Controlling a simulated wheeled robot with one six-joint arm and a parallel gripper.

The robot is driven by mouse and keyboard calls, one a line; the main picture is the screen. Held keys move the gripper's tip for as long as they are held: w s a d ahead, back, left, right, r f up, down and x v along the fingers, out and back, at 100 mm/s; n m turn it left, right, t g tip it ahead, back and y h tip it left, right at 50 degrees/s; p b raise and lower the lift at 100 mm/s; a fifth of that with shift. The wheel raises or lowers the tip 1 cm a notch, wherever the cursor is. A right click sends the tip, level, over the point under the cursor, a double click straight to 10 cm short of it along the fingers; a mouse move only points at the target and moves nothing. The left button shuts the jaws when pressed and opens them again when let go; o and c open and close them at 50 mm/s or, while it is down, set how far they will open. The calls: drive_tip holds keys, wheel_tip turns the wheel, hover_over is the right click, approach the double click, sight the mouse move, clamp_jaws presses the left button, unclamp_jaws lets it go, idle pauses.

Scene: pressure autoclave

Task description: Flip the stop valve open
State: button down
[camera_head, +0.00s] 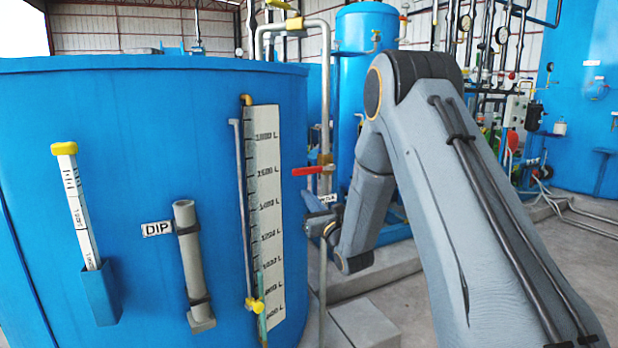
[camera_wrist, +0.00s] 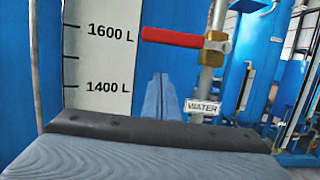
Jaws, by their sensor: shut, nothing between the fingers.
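The stop valve has a red lever (camera_head: 313,171) and a brass body on a vertical grey pipe (camera_head: 325,95). The lever lies level, across the pipe, and points left. In the wrist view the red lever (camera_wrist: 180,38) and brass body (camera_wrist: 213,50) show close up, above my fingers. My gripper (camera_wrist: 160,78) is shut and empty, with its fingertips below the lever and apart from it in the picture. In the head view my gripper (camera_head: 318,212) is beside the pipe, below the lever, and partly hidden by its own wrist.
A WATER label (camera_wrist: 202,106) is on the pipe below the valve. A blue tank (camera_head: 120,200) stands left, with a litre scale board (camera_head: 264,200), a sight tube and a yellow-handled valve (camera_head: 255,304). A grey plinth (camera_head: 365,326) is on the floor. More blue tanks stand behind.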

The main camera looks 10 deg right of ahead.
sight(313, 170)
drive_tip(key=shift+w+r+p, duration=0.15)
drive_tip(key=shift+r+p, duration=1.8)
drive_tip(key=shift+r, duration=0.1)
drive_tip(key=shift+r+m, duration=0.1)
drive_tip(key=shift+m, duration=0.2)
